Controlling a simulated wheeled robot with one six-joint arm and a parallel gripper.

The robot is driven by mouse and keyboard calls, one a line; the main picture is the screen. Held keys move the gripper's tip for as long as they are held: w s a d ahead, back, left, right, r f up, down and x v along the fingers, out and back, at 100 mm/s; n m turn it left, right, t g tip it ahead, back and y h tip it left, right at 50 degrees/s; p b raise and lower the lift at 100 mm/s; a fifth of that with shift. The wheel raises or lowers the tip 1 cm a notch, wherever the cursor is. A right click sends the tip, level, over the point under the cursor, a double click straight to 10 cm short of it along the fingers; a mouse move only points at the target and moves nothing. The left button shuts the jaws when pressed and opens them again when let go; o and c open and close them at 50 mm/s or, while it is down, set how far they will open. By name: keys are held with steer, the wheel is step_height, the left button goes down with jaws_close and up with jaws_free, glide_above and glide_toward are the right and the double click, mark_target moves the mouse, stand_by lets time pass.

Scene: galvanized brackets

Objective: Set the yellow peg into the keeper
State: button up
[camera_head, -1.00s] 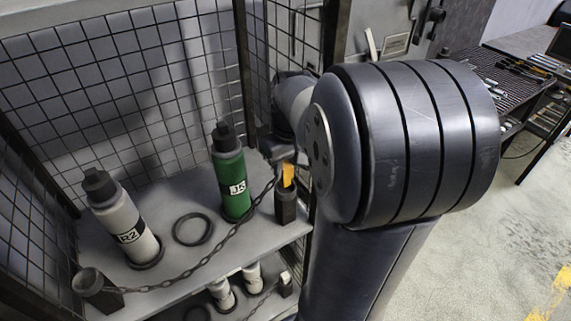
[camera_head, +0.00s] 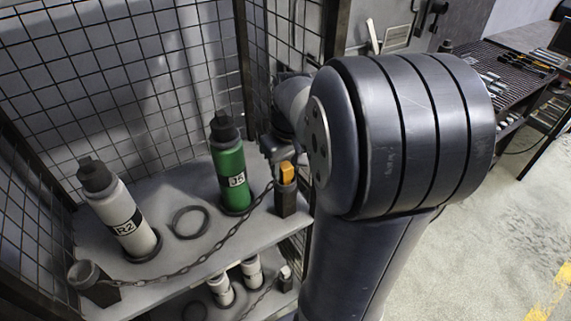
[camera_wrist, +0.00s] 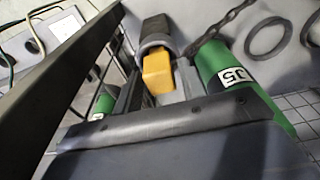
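The yellow peg (camera_head: 287,172) stands at the mouth of the dark keeper (camera_head: 285,200) at the shelf's right front corner. In the wrist view the peg (camera_wrist: 157,73) is in line with the keeper (camera_wrist: 156,28), its far end at the rim. How deep it sits inside cannot be told. My gripper (camera_head: 277,152) is just above the keeper, at the peg's upper end. In the wrist view my gripper (camera_wrist: 160,88) has the peg between a dark finger on the left and a grey finger on the right, and appears shut on it.
A green bottle (camera_head: 230,165) stands close left of the keeper. A white bottle (camera_head: 120,215), a black ring (camera_head: 190,222) and a chain (camera_head: 205,257) running to a left front post (camera_head: 93,283) share the shelf. Wire mesh (camera_head: 110,70) closes the back.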

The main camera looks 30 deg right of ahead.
steer(key=shift+o, duration=1.2)
steer(key=shift+r, duration=0.15)
step_height(320, 180, up, 10)
steer(key=shift+f, duration=0.2)
step_height(320, 180, down, 10)
steer(key=shift+r, duration=0.25)
steer(key=shift+r+p, duration=0.55)
steer(key=shift+r, duration=0.05)
steer(key=shift+a+r, duration=0.1)
